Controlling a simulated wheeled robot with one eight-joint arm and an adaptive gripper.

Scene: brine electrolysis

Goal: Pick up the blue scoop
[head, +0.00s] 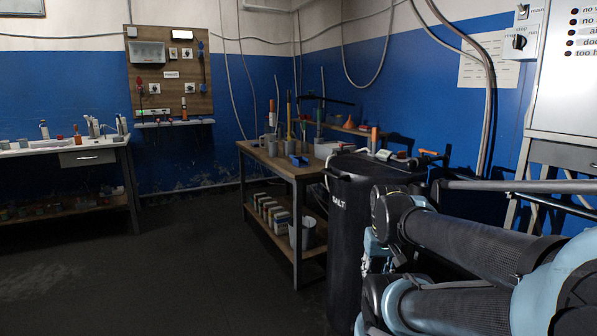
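A small blue object (298,160) lies on the wooden top of the table in the middle of the head view, near its front right corner. It may be the blue scoop, but it is too small to be sure of its shape. My arm's dark and pale blue links fill the lower right, well nearer than the table. My gripper cannot be made out; nothing shows it near the blue object.
A black barrel marked SALT (350,220) stands right of the wooden table (262,155). Cups and upright rods crowd the tabletop. A white workbench (90,142) is at the left. A grey cabinet (562,95) stands at the right. The dark floor (130,275) is clear at front left.

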